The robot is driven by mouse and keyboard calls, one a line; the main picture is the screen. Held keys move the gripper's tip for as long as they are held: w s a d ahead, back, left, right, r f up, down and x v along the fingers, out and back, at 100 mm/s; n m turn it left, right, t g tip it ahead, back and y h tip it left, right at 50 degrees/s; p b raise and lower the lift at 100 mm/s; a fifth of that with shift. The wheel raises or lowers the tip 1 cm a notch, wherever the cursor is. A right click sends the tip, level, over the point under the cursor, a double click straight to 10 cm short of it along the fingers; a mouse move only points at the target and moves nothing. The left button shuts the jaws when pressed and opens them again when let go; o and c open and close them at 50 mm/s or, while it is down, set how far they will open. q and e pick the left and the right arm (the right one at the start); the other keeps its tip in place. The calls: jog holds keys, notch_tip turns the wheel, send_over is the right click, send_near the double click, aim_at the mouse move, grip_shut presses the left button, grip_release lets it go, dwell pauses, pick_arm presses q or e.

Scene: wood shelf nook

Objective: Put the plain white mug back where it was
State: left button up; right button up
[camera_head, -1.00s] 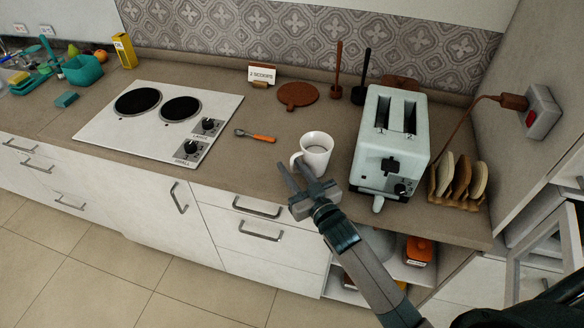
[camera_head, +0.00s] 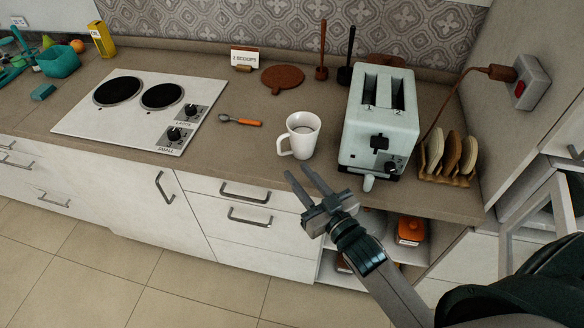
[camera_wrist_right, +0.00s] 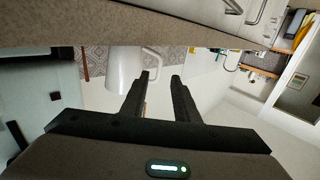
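The plain white mug (camera_head: 304,135) stands upright on the brown counter, left of the toaster, with its handle toward the left front. My right gripper (camera_head: 299,169) is open and empty, in front of the mug at the counter's front edge, its fingers pointing toward the mug with a gap between. In the right wrist view the picture is upside down; the mug (camera_wrist_right: 122,68) shows beyond the open fingers (camera_wrist_right: 161,77), a little to the left, with its handle near one fingertip. My left gripper is not in view.
The pale green toaster (camera_head: 380,125) stands close right of the mug, with a toast rack (camera_head: 448,158) beyond. An orange-handled spoon (camera_head: 240,120) and the cooktop (camera_head: 146,108) lie to the left. A round brown board (camera_head: 283,78) and a small sign (camera_head: 244,58) are behind.

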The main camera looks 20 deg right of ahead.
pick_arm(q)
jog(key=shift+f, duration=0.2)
pick_arm(e)
jog(key=shift+s+d, duration=0.15)
jog(key=shift+s, duration=0.5)
